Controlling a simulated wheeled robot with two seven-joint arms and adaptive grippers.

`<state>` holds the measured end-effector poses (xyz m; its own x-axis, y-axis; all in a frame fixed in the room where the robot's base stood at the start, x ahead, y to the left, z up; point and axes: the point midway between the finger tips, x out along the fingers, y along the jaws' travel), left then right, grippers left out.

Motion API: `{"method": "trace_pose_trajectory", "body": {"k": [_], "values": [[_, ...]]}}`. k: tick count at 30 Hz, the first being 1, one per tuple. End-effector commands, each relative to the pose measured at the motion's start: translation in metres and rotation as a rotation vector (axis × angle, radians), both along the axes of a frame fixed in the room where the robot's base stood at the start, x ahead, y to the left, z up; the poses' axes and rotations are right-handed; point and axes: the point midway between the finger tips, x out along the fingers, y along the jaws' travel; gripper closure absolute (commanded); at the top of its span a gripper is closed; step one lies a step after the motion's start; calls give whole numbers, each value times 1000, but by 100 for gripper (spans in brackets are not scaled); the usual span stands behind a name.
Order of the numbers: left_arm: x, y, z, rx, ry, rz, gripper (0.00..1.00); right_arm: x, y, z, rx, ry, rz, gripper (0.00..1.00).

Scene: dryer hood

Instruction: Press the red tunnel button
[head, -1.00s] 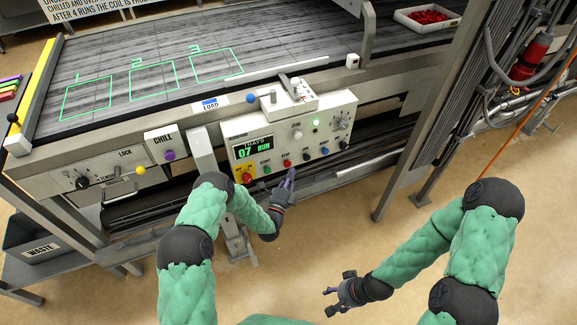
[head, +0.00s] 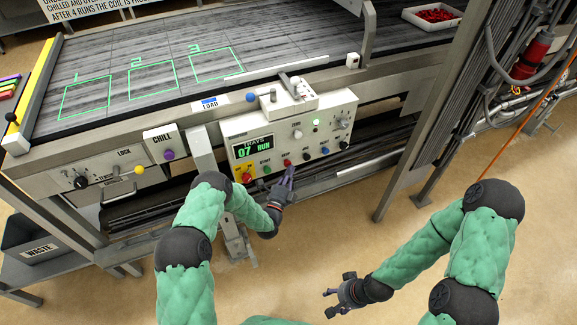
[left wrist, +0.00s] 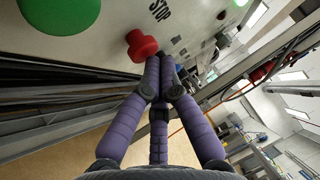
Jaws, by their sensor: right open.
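The red button (head: 287,163) sticks out of the lower row of the control panel (head: 238,129), right of the green button. In the left wrist view the red button (left wrist: 141,46) is close, with a STOP label near it. My left gripper (head: 289,172) is just below it in the head view; its purple fingers are together and empty. In the left wrist view the fingertips (left wrist: 160,62) are right beside the red button; I cannot tell if they touch it. My right gripper (head: 327,302) is open and empty above the floor, away from the panel.
A green button (head: 267,169) and a red-and-yellow knob (head: 246,175) lie left of the red button, and dark knobs (head: 325,151) lie right. The display (head: 252,147) reads TRAYS 07 RUN. A metal post (head: 203,150) stands left of the panel.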

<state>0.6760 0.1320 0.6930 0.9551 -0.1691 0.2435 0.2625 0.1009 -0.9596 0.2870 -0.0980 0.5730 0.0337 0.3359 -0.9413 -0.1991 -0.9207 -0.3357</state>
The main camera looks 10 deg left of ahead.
Motion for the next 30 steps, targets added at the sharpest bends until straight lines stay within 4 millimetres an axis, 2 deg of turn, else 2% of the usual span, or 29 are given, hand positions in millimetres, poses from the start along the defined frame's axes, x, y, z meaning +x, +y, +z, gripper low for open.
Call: {"method": "trace_pose_trajectory", "body": {"k": [30], "values": [[9, 7, 0, 0, -1, 2, 100, 0, 0, -7, 0, 0, 0, 42]]}}
